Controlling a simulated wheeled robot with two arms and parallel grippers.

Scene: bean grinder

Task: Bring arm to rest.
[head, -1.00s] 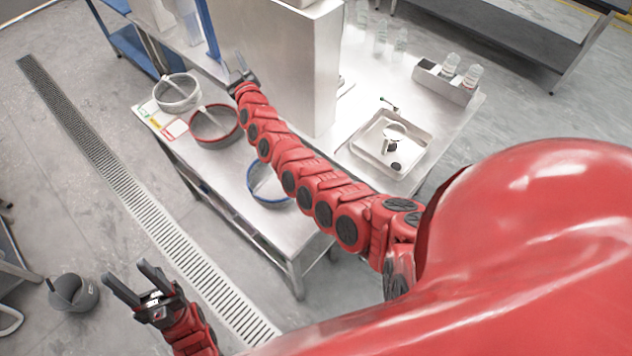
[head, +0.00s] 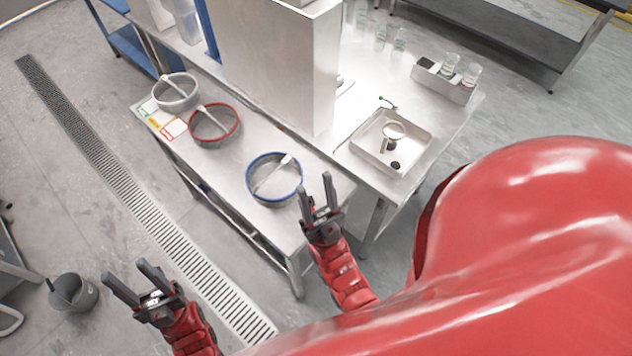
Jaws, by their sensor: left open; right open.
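My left gripper (head: 139,284) is open and empty, low at the left over the floor, with its fingers pointing up in the picture. My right gripper (head: 317,199) is open and empty near the front right corner of the steel table (head: 232,168). Its fingers are just right of the blue-rimmed bowl (head: 268,191) and look apart from it. My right arm is folded back close to my body, below the gripper in the picture.
A red-rimmed bowl (head: 212,139) and a white-rimmed bowl (head: 187,99) stand further back on the table, each with a utensil. A tall metal cabinet (head: 283,70) and a metal tray (head: 417,135) stand behind. A grey bucket (head: 84,298) is on the floor at the left.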

